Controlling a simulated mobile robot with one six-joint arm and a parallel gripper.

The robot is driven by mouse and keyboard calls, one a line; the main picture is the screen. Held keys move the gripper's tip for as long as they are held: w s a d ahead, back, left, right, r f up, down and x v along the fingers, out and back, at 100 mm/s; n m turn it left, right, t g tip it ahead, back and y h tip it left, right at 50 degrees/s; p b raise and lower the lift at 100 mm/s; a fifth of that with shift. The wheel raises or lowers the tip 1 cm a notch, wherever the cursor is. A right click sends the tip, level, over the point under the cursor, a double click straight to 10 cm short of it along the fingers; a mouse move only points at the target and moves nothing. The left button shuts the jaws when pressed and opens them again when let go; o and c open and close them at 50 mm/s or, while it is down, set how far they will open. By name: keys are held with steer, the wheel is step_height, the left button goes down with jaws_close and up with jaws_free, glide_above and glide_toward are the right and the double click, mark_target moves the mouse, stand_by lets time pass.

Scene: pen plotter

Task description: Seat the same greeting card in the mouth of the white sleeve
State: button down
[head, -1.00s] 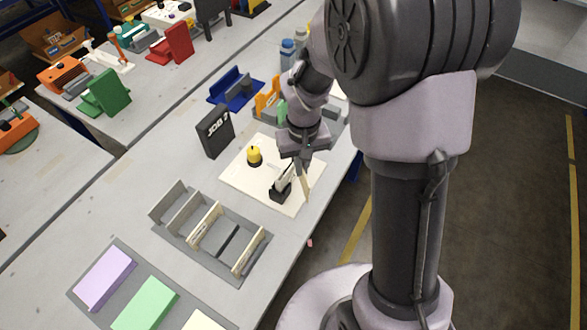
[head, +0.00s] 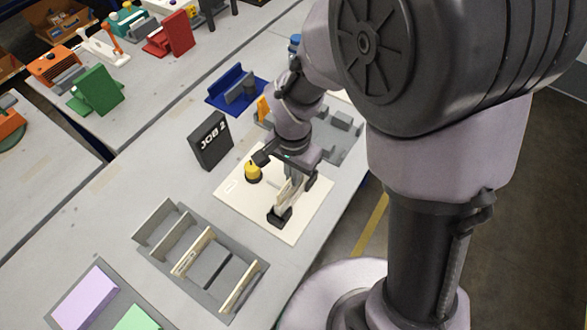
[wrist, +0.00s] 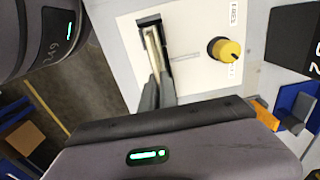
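My gripper (head: 292,180) is over the cream plate, its fingers close together on the edge of a thin cream greeting card (head: 293,192). The card also shows between the fingertips in the wrist view (wrist: 154,62). The white sleeve (head: 281,196) stands upright in a small black holder (head: 279,217) on the plate. The black holder shows at the top of the wrist view (wrist: 149,21). The card is right at the sleeve and lined up closely with it. The fingers hide part of both, and I cannot tell whether the card's edge is inside the mouth.
A yellow knob (head: 253,172) stands on the cream plate (head: 235,200), left of the holder. A dark JOB 2 sign (head: 211,140) is behind it. A grey rack with upright dividers (head: 168,225) and a lilac block (head: 85,298) are nearer. Bare table lies between sign and rack.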

mark_target(293, 190)
step_height(293, 190, down, 5)
steer(key=shift+f+b, duration=0.2)
steer(key=shift+b, duration=0.7)
